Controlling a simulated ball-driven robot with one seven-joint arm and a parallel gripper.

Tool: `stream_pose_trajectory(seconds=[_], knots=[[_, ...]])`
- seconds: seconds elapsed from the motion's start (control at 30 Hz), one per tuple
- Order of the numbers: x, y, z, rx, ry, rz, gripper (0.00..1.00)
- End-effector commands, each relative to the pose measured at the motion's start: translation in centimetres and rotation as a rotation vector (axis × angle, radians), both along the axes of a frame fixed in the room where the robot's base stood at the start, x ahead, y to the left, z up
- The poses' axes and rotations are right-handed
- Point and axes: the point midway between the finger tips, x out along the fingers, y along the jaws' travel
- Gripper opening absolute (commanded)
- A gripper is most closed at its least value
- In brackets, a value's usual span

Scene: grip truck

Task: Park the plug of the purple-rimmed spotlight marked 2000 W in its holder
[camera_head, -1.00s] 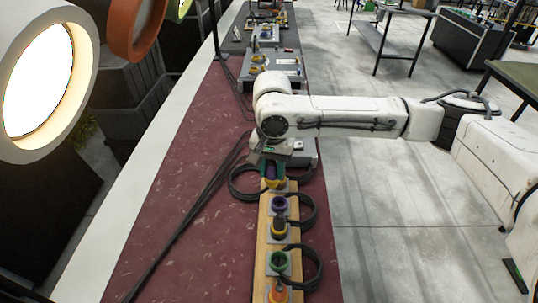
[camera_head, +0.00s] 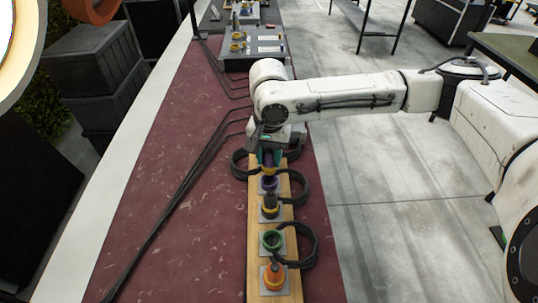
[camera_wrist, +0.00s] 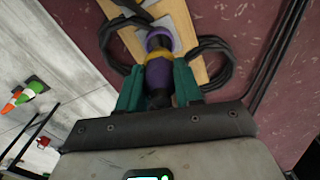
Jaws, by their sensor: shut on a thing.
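My gripper (camera_wrist: 158,88) has teal fingers shut on a purple plug (camera_wrist: 158,72) with a yellow collar at its far end. The plug also shows in the head view (camera_head: 268,168), small and partly hidden by my wrist. A purple-rimmed holder (camera_wrist: 158,36) on a grey plate lies just past the plug's yellow end in the wrist view. That holder (camera_head: 269,184) is on the wooden board (camera_head: 254,262) in the head view. I cannot tell whether plug and holder touch. No 2000 W marking is readable, and the purple-rimmed spotlight is not in view.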

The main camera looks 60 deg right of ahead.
Motion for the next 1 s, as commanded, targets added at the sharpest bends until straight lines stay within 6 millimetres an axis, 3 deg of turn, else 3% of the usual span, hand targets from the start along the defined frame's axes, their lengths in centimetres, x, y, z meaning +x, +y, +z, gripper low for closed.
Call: stream_pose_trajectory(seconds=[1.0], knots=[[-0.11, 0.27, -1.18, 0.001, 0.0, 0.001, 0.01]])
